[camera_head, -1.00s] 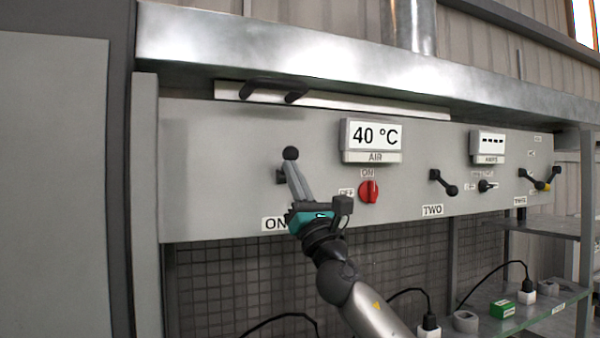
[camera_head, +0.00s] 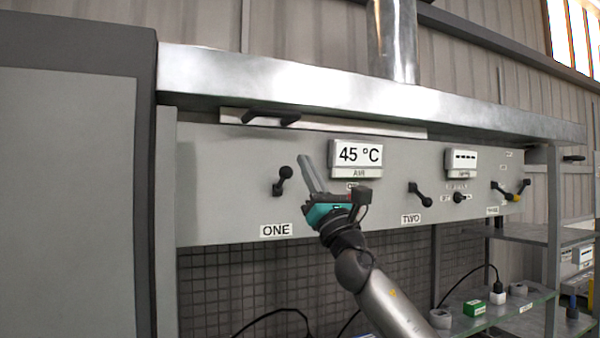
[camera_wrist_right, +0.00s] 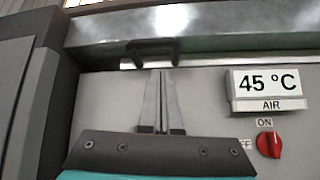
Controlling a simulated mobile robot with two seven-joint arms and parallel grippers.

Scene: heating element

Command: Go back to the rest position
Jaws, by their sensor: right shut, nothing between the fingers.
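My right gripper (camera_head: 305,160) is shut and empty in front of the grey panel, between lever ONE and the AIR display. Its fingers (camera_wrist_right: 162,90) point up in the right wrist view. Lever ONE (camera_head: 283,180) has a black knob tilted up to the right, and the gripper is apart from it. The AIR display (camera_head: 358,154) reads 45 °C. The red ON/OFF knob (camera_wrist_right: 269,145) shows in the right wrist view, but in the head view my gripper mostly hides it. My left gripper is not in view.
Lever TWO (camera_head: 420,194) and a second display (camera_head: 461,163) showing dashes are to the right. A metal hood edge (camera_head: 300,85) runs above the panel, with a dark handle (camera_head: 270,118) under it. Glass shelves (camera_head: 500,305) stand lower right. A grey cabinet (camera_head: 70,200) fills the left.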

